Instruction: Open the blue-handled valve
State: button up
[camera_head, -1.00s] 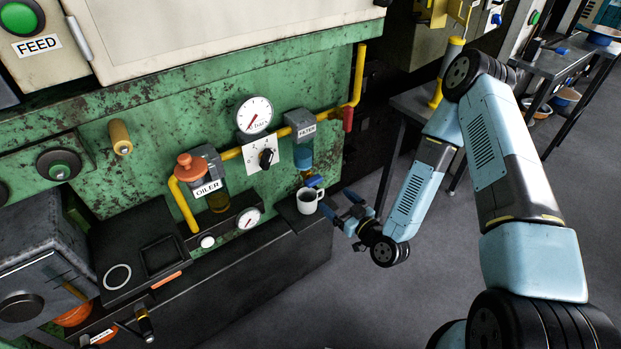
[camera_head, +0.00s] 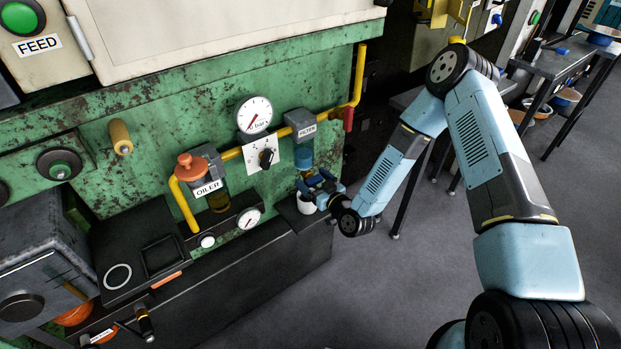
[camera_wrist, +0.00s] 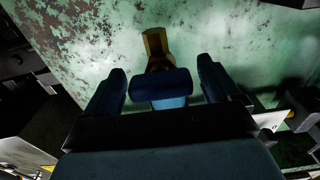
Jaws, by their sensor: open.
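The valve's dark blue handle (camera_wrist: 162,86) shows in the wrist view, with a brass fitting (camera_wrist: 156,46) behind it against the green panel. My gripper (camera_wrist: 162,78) is open, with one finger on each side of the handle and a visible gap on both sides. In the head view my gripper (camera_head: 318,186) is below the filter's blue bowl (camera_head: 303,157) and just above the white mug (camera_head: 305,205). It covers most of the handle there, so the handle's angle is hard to tell in that view.
The mug stands on a dark ledge (camera_head: 293,215) close under my gripper. Left of it are a pressure gauge (camera_head: 254,115), a black knob (camera_head: 266,158), yellow pipe and the oiler (camera_head: 207,188). A grey table (camera_head: 560,62) stands at the right. The floor between is open.

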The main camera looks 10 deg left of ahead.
jog(key=shift+w+a, duration=0.45)
jog(key=shift+a, duration=0.05)
jog(key=shift+c, duration=0.2)
